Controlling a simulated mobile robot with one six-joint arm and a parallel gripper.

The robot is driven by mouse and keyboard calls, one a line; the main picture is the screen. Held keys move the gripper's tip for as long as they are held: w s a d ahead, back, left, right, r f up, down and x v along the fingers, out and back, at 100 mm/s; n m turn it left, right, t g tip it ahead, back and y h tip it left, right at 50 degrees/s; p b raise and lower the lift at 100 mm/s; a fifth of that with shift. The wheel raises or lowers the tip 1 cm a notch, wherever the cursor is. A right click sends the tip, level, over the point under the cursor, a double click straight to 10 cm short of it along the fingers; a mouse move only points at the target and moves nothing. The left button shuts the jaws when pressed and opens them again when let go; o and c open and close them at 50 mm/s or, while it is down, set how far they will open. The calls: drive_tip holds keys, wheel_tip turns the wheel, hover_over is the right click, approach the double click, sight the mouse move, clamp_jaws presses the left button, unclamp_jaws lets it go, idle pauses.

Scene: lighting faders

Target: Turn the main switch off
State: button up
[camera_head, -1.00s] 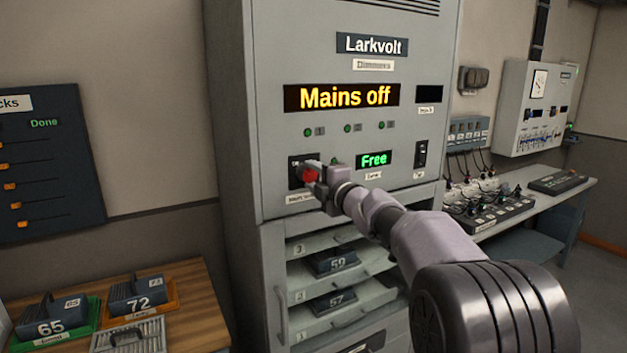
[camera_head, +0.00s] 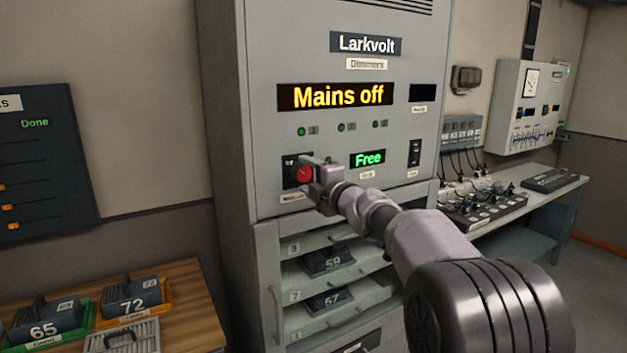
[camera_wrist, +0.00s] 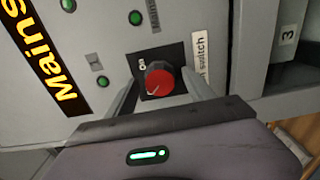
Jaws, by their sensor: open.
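The main switch is a red round knob (camera_head: 304,174) on a dark square plate on the front of the grey dimmer cabinet (camera_head: 232,60). The amber display (camera_head: 335,96) above it reads "Mains off". In the wrist view the knob (camera_wrist: 160,78) shows whole, with an "on" mark beside it and a label ending in "switch". My gripper (camera_head: 316,172) is just in front of and right of the knob in the head view. In the wrist view its open fingers (camera_wrist: 164,92) stand either side of the knob's near edge, seemingly apart from it.
A green "Free" display (camera_head: 368,159) and a black rocker switch (camera_head: 415,153) sit right of the knob. Below are open shelves with numbered modules (camera_head: 330,262). A wooden table (camera_head: 190,285) with modules stands left, a bench with cables (camera_head: 560,190) right.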

drive_tip(key=v, duration=1.7)
drive_tip(key=shift+p, duration=0.4)
drive_tip(key=shift+s+d, duration=0.1)
drive_tip(key=shift+d, duration=0.05)
